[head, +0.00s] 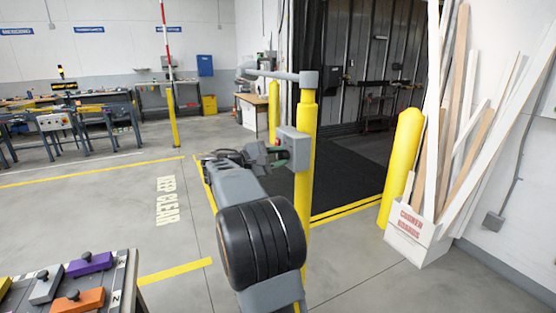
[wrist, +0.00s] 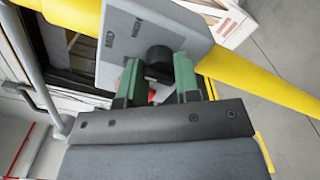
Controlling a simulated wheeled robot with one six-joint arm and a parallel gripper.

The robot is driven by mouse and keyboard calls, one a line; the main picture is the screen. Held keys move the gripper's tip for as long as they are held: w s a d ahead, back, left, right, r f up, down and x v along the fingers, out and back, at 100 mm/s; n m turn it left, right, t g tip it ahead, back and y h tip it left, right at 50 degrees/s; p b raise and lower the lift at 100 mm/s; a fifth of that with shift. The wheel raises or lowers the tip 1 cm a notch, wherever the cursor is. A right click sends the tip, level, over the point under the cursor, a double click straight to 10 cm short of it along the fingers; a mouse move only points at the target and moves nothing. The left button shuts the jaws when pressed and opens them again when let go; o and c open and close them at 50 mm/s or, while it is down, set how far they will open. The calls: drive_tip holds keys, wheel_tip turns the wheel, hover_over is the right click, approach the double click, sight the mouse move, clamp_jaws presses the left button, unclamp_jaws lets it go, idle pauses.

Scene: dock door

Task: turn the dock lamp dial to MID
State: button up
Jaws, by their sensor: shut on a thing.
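The dock lamp dial is a dark round knob (wrist: 158,55) on a light grey control box (wrist: 125,22) in the wrist view. My gripper (wrist: 157,76) has its green fingers on either side of the knob and is shut on it. A bit of red shows between the fingers; the dial's pointer setting cannot be told. In the head view the grey box (head: 294,146) is fixed to a yellow post (head: 306,185), and my gripper (head: 273,157) reaches its left face.
A grey lamp arm (head: 280,76) tops the post. A yellow bollard (head: 401,165) and a white box of boards (head: 415,236) stand right. A table with coloured blocks (head: 90,262) is at lower left.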

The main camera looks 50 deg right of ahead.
drive_tip(key=o, duration=0.9)
drive_tip(key=v, duration=1.3)
drive_tip(key=shift+w+a, duration=0.15)
drive_tip(key=shift+a, duration=0.25)
